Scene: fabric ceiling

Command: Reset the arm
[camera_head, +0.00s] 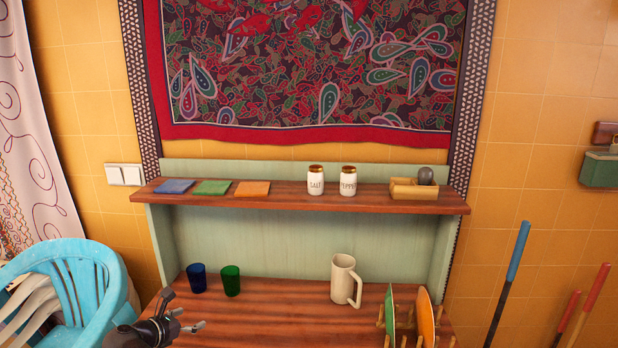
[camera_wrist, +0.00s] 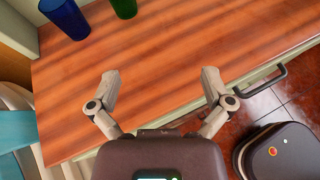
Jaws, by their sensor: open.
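My gripper (camera_head: 184,311) is at the lower left in the head view, over the front left part of the wooden counter (camera_head: 270,315). In the wrist view my gripper (camera_wrist: 158,82) has its two fingers spread wide with only bare counter (camera_wrist: 165,45) between them. It is open and holds nothing. A blue cup (camera_head: 197,278) and a green cup (camera_head: 231,281) stand on the counter beyond it, apart from the fingers. The wrist view also shows the blue cup (camera_wrist: 66,17) and the green cup (camera_wrist: 124,6) at the top left.
A beige pitcher (camera_head: 344,281) and a rack with plates (camera_head: 426,315) stand on the right of the counter. The upper shelf (camera_head: 290,202) carries coasters, salt (camera_head: 316,182) and pepper (camera_head: 348,183) shakers and a small wooden holder (camera_head: 413,190). A blue chair (camera_head: 75,270) stands at left.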

